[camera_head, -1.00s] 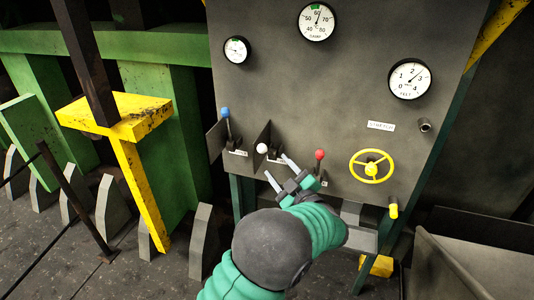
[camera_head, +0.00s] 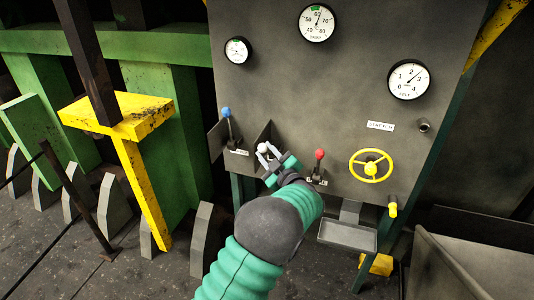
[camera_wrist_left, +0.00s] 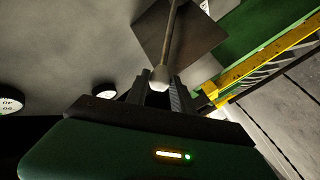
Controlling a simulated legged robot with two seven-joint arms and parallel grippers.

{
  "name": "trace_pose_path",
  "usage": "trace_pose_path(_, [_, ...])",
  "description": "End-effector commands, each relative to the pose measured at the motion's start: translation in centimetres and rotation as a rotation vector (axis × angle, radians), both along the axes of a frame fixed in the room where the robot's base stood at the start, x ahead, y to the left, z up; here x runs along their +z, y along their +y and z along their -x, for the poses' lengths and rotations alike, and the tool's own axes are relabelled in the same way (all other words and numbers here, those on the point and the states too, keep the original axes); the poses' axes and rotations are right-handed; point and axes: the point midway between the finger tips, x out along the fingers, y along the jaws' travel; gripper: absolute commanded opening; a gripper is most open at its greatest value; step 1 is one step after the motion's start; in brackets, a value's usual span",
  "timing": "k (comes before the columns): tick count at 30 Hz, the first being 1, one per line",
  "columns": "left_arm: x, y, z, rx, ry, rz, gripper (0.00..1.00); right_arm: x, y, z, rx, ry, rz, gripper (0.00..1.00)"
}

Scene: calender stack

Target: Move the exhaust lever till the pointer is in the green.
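Three levers stand on the grey panel: one with a blue knob (camera_head: 226,112), one with a white knob (camera_head: 262,148) and one with a red knob (camera_head: 320,154). Their small labels are too blurred to read, so I cannot tell which is the exhaust lever. My left gripper (camera_head: 269,154) is at the white knob with its fingers apart. In the left wrist view the white knob (camera_wrist_left: 158,76) sits at the mouth between the fingertips; contact is unclear. The top middle dial (camera_head: 316,22) has a green mark near 60, with its pointer close to it. My right gripper is out of view.
A small dial (camera_head: 237,50) and a larger dial (camera_head: 409,79) are also on the panel. A yellow handwheel (camera_head: 371,165) is right of the red lever. Upright plates (camera_head: 217,139) stand beside the blue and white levers. A yellow post (camera_head: 140,180) stands at left.

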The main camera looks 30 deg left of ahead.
Motion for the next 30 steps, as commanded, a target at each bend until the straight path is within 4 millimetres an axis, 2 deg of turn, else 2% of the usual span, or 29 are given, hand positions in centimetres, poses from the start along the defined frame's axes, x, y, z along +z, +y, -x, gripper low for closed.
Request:
trace_pose_path(1, [-0.03, -0.05, -0.01, -0.002, 0.001, 0.000, 0.08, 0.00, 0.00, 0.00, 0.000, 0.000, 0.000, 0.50])
trace_pose_path(3, [-0.04, -0.07, -0.01, -0.002, 0.000, 0.001, 0.00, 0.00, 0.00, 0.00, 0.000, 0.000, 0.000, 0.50])
trace_pose_path(30, [-0.10, -0.12, 0.00, -0.002, 0.002, 0.003, 0.00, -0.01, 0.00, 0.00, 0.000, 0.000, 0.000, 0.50])
